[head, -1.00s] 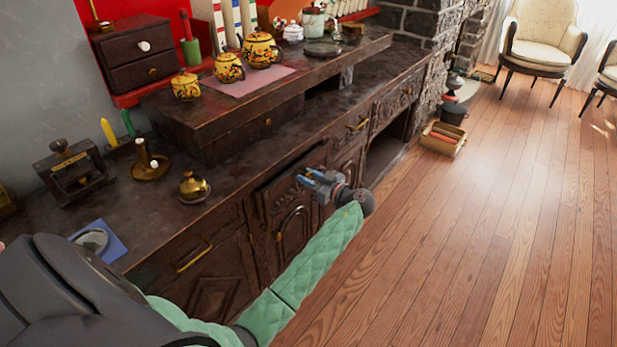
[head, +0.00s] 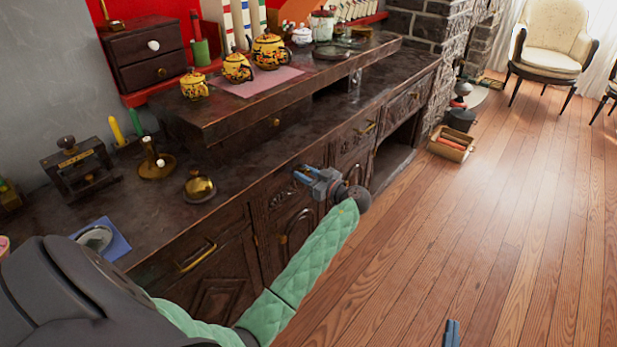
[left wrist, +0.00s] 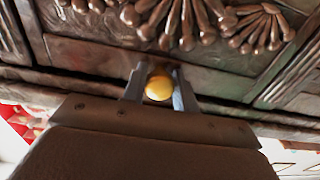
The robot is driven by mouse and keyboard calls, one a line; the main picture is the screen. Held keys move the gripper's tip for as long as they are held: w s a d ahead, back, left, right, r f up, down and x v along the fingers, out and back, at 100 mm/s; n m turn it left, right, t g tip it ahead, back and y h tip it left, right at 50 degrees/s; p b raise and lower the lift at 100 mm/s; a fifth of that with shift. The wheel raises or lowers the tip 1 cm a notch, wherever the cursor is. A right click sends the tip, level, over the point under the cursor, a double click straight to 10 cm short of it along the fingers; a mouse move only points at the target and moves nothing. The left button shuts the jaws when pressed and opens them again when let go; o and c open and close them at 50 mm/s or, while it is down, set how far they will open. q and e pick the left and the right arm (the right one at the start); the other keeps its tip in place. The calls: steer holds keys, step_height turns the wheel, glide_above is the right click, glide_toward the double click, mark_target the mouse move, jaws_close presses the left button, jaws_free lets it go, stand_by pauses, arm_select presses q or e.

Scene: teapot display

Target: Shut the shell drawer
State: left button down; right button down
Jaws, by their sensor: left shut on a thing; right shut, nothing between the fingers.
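The shell drawer (head: 283,194) is a dark wooden front with carved shell ribs, just under the sideboard's top edge. Its carving also shows at the top of the left wrist view (left wrist: 180,20). My left gripper (head: 312,180) is at this drawer front, its two fingers closed on either side of a round brass knob (left wrist: 158,88). The gripper covers part of the front, and I cannot tell whether a gap remains behind it. My right gripper (head: 451,334) shows only as blue-grey fingertips at the bottom edge, shut and empty over the floor.
The sideboard top (head: 235,165) carries a brass bell (head: 199,186), a candlestick (head: 156,165) and, on a raised shelf, yellow teapots (head: 270,51). A handled drawer (head: 195,256) is left of the shell drawer.

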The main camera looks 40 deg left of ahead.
arm_select(q)
steer(key=shift+a+r, duration=0.1)
steer(key=shift+a, duration=0.1)
arm_select(e)
steer(key=shift+r, duration=0.25)
arm_select(q)
steer(key=c, duration=1.3)
jaws_free()
steer(key=shift+o, duration=1)
steer(key=shift+w, duration=0.1)
arm_select(e)
steer(key=shift+f, duration=0.1)
arm_select(q)
steer(key=shift+a, duration=0.1)
steer(key=shift+s+d, duration=0.2)
steer(key=shift+d, duration=0.4)
steer(key=d, duration=0.6)
steer(key=shift+s, duration=0.1)
steer(key=shift+d, duration=0.5)
arm_select(e)
steer(key=shift+r, duration=0.35)
